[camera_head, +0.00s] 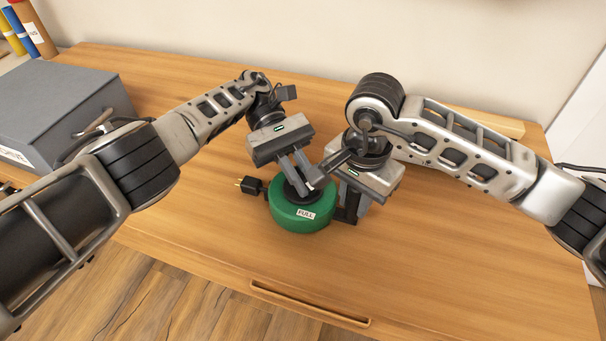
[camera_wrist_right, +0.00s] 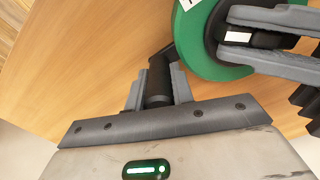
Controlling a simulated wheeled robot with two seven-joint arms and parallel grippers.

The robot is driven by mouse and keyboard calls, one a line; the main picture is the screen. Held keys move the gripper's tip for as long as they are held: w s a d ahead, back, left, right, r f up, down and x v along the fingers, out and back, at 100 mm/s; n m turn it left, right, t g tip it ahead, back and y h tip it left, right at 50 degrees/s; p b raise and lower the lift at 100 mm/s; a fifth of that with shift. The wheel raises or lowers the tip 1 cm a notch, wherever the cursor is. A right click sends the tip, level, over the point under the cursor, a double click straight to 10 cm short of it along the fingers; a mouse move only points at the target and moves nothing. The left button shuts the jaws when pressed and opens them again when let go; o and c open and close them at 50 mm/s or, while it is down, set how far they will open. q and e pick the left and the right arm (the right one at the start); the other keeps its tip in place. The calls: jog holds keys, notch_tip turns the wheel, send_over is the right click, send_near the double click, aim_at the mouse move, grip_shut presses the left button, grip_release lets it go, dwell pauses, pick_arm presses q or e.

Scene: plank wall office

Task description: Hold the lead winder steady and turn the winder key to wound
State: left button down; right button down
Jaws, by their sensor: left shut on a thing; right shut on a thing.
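The lead winder (camera_head: 302,217) is a round green drum with a white FULL label, lying flat on the desk. My left gripper (camera_head: 300,190) reaches down from above and is shut on a black knob at the drum's centre. In the right wrist view this knob (camera_wrist_right: 268,38) shows a white mark between the left fingers. My right gripper (camera_head: 347,213) is at the drum's right side, shut on a black cylindrical handle (camera_wrist_right: 158,80) beside the drum. I cannot tell which of the two is the key. My right wrist hides part of the drum's side.
A black plug (camera_head: 250,185) with brass pins sits at the drum's left. A grey box file (camera_head: 60,100) stands at the back left of the wooden desk (camera_head: 200,230). The desk's front is clear. A wooden strip (camera_head: 485,120) lies at the back right.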

pick_arm(q)
jog(key=c, duration=1.4)
grip_release()
jog(key=shift+c, duration=0.2)
jog(key=shift+f+n+t+h, duration=0.15)
jog(key=shift+n+t+h, duration=0.25)
jog(key=shift+n+h, duration=0.1)
